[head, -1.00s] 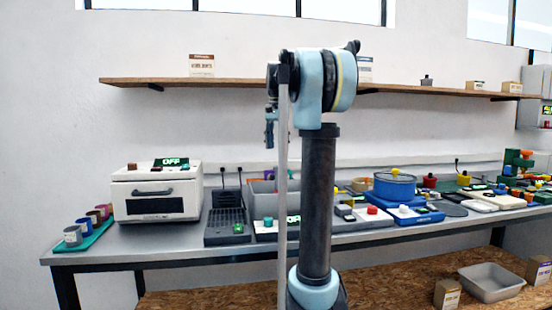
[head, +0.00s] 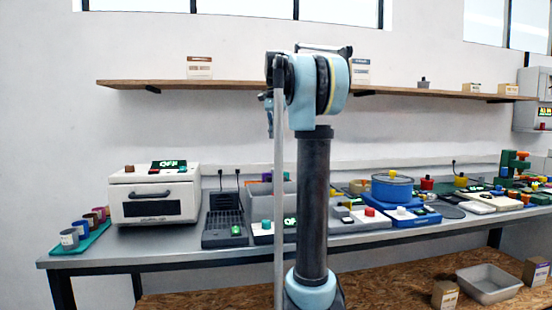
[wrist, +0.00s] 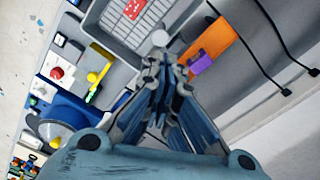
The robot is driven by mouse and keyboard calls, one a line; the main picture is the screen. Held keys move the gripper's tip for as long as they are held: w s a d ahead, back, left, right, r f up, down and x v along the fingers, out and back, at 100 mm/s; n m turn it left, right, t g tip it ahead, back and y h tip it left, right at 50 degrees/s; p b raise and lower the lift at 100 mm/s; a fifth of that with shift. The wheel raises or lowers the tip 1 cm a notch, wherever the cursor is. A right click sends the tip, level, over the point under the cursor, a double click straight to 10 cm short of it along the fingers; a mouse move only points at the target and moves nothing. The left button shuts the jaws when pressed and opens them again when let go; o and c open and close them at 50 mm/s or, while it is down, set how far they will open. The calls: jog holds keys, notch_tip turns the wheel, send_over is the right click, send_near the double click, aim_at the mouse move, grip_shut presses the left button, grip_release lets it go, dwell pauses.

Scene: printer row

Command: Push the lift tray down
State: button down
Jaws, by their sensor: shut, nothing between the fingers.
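No part is clearly marked as the lift tray. The likeliest is the grey bin with a wire-grid floor (wrist: 92,16) in the wrist view, with a red block (wrist: 131,9) in it. In the head view the grey bin (head: 257,190) is partly hidden by my arm. An orange strip (wrist: 208,47) with a purple block (wrist: 200,64) lies beside it. A pale round knob (wrist: 160,38) shows just beyond my fingertips. My gripper (wrist: 161,66) is shut and empty, pointing at the bin's near corner; contact cannot be told. In the head view it hangs above the bench (head: 268,125).
A white oven-like box (head: 154,195) and a dark ribbed unit (head: 223,225) stand left of the bin. A blue pot (head: 391,188) and button panels stand right. Black cables (wrist: 268,50) run near the wall. A shelf (head: 180,86) hangs above the bench.

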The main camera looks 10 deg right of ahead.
notch_tip(320, 180, up, 2)
jog(key=m, duration=0.5)
send_near(277, 172)
jog(key=f, duration=0.2)
jog(key=w+f, duration=0.1)
jog(key=f, duration=0.3)
jog(key=shift+w+d, duration=0.3)
jog(key=shift+w, duration=0.1)
notch_tip(277, 172, down, 3)
jog(key=shift+f, duration=0.1)
jog(key=shift+s+f, duration=0.1)
jog(key=shift+f, duration=0.4)
